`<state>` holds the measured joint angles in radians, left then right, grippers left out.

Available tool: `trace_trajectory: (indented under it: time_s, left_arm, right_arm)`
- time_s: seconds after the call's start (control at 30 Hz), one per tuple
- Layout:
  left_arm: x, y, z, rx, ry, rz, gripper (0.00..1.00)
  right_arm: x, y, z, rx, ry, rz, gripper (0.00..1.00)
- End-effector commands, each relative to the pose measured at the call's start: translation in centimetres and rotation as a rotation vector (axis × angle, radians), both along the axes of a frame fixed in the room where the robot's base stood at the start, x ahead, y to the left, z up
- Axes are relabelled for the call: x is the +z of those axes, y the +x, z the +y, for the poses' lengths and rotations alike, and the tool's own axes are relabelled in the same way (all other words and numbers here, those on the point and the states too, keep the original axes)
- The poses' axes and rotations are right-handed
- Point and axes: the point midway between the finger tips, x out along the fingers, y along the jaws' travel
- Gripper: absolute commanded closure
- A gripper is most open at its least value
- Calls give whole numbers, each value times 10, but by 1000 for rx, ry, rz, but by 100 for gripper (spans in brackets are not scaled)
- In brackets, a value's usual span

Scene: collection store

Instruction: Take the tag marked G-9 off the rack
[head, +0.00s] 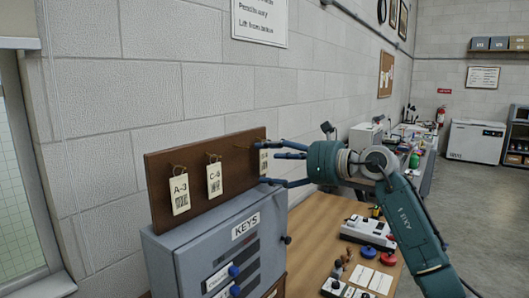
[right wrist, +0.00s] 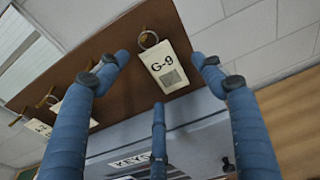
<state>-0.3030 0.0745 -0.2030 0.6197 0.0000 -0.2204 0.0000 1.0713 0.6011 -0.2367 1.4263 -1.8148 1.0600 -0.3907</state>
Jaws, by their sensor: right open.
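The G-9 tag (right wrist: 165,66) is a white card with a printed code, hanging from a brass ring or hook on the brown wooden rack (head: 232,180). In the head view only a sliver of this tag (head: 263,160) shows at the rack's right end, behind my fingers. My right gripper (head: 268,161) is open in front of it. In the right wrist view its blue fingers (right wrist: 160,78) spread to the left, right and below the tag, with no clear contact. Tag A-3 (head: 180,194) and one that seems to read C-9 (head: 214,180) hang further left. My left gripper is not in view.
A grey KEYS cabinet (head: 195,247) stands below the rack. A wooden bench (head: 313,228) to its right holds a white device (head: 367,233), red and blue knobs and cards. The block wall is close behind the rack. Open floor (head: 465,220) lies at right.

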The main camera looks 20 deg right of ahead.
Motion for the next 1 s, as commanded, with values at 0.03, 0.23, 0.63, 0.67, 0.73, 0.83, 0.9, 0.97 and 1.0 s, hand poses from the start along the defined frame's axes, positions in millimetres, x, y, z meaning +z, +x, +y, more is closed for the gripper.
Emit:
trace_trajectory:
  time_s: [0.03, 0.23, 0.63, 0.67, 0.73, 0.83, 0.9, 0.97, 1.0]
  left_arm:
    - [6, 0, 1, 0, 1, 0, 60]
    - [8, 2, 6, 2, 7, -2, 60]
    - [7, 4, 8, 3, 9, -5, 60]
    - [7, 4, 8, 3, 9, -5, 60]
    - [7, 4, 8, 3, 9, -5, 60]
    - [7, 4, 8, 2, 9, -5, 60]
    - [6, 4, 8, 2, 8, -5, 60]
    - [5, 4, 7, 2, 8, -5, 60]
    - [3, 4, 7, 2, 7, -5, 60]
  right_arm:
    - [2, 6, 4, 1, 2, 3, 32]
    - [-3, 13, 9, -1, -1, 1, 32]
    - [-3, 12, 9, -1, -1, 1, 66]
    - [-3, 12, 9, -1, -1, 1, 66]
    - [-3, 12, 9, -1, -1, 1, 66]
    - [-3, 12, 9, 0, -1, 1, 66]
    - [-3, 12, 9, -1, -1, 1, 66]
    - [-3, 12, 9, -1, -1, 1, 66]
    - [-2, 12, 9, -1, 0, 0, 66]
